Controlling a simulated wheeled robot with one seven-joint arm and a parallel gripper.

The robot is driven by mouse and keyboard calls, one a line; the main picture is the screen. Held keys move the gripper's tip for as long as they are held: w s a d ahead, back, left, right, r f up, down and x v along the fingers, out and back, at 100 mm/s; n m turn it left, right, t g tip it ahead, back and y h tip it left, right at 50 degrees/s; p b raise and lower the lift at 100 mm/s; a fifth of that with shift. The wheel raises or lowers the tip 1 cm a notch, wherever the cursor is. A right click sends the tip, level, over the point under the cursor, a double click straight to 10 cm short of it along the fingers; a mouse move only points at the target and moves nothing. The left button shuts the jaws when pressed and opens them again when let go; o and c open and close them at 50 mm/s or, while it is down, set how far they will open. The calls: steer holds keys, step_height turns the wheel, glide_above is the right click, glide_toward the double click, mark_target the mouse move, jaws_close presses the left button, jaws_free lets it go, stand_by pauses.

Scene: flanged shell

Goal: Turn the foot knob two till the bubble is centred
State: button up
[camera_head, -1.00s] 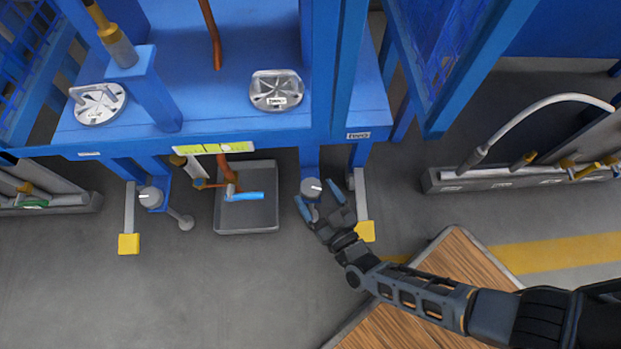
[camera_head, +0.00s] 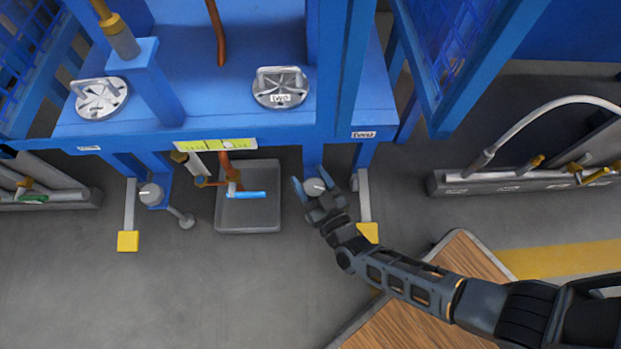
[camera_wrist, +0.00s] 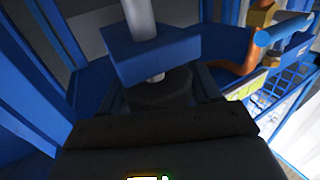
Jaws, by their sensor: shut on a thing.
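The round grey foot knob (camera_head: 313,187) with a white mark sits low on the right leg of the blue frame. My gripper (camera_head: 311,186) is shut on this knob, one blue-tipped finger on each side. In the wrist view the dark knob (camera_wrist: 165,88) shows beyond my gripper body, under a blue block with a pale rod. The yellow-green level vial (camera_head: 215,145) is on the frame's front edge. Its bubble is too small to place surely. A second similar knob (camera_head: 151,194) is on the left leg.
A grey tray (camera_head: 248,220) stands on the floor between the legs. Yellow-ended pedals (camera_head: 128,241) (camera_head: 368,232) stick out beside both knobs. A wooden platform (camera_head: 400,320) lies under my arm. Open grey floor (camera_head: 230,290) is in front.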

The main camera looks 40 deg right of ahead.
steer(key=c, duration=0.4)
steer(key=shift+m+h+p, duration=0.3)
steer(key=shift+h, duration=0.1)
steer(key=shift+d+m+g+h, duration=0.1)
steer(key=shift+m+g+h, duration=0.25)
steer(key=shift+h, duration=0.25)
steer(key=shift+s+d+m+g+h+p, duration=0.1)
steer(key=shift+m+g+h+p, duration=0.3)
steer(key=shift+m+h, duration=0.75)
steer(key=o, duration=1)
steer(key=shift+c, duration=0.2)
steer(key=shift+s, duration=0.1)
